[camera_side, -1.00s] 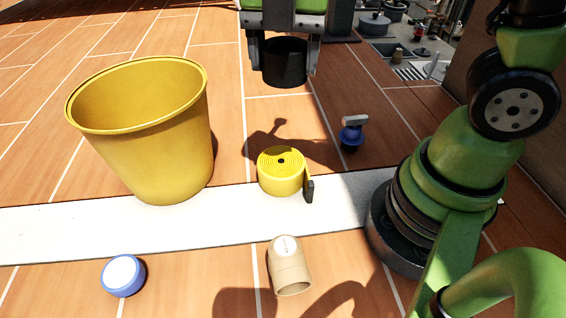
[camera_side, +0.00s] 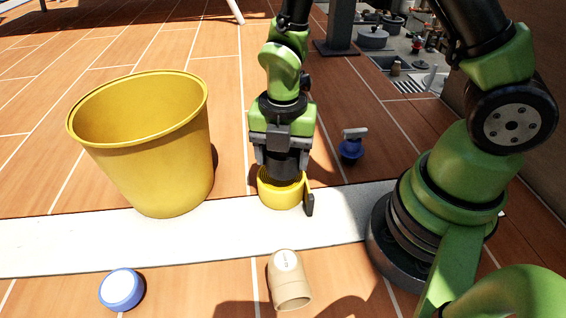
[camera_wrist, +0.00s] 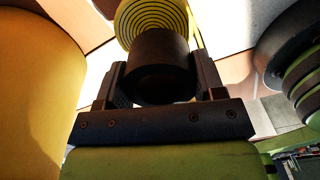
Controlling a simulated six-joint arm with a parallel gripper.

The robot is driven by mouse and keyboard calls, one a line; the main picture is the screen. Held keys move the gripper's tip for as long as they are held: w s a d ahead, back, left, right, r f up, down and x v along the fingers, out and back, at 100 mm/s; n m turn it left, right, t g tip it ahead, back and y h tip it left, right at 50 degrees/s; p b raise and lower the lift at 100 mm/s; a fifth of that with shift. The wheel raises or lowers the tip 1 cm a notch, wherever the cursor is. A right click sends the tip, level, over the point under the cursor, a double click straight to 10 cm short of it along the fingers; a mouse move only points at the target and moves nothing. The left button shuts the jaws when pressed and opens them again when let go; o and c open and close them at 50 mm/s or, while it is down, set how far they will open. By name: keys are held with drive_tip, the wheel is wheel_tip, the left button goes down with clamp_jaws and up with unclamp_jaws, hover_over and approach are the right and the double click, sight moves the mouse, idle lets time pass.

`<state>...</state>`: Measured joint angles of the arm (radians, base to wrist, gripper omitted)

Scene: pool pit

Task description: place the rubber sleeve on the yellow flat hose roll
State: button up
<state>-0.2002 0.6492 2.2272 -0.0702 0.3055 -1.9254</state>
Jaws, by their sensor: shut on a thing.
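The rubber sleeve (camera_side: 284,163) is a short black cylinder between the fingers of my gripper (camera_side: 283,160), which is shut on it. In the side view it is upright over the yellow flat hose roll (camera_side: 280,195), its lower end at or just above the coiled top. I cannot tell whether they touch. The roll lies flat on the white strip, with a dark end piece at its right. The wrist view shows the sleeve (camera_wrist: 160,68) between the fingers (camera_wrist: 160,82), hiding part of the coils of the hose roll (camera_wrist: 150,18).
A large yellow bucket (camera_side: 150,150) stands close on the left. A tan cup (camera_side: 290,282) and a blue-rimmed white disc (camera_side: 121,289) lie in front. A blue-based item with a pale top (camera_side: 352,145) is at the back right. The white strip (camera_side: 345,222) has bare room.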

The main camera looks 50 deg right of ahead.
drive_tip(key=shift+f, duration=1.25)
drive_tip(key=shift+f, duration=0.15)
drive_tip(key=o, duration=1.1)
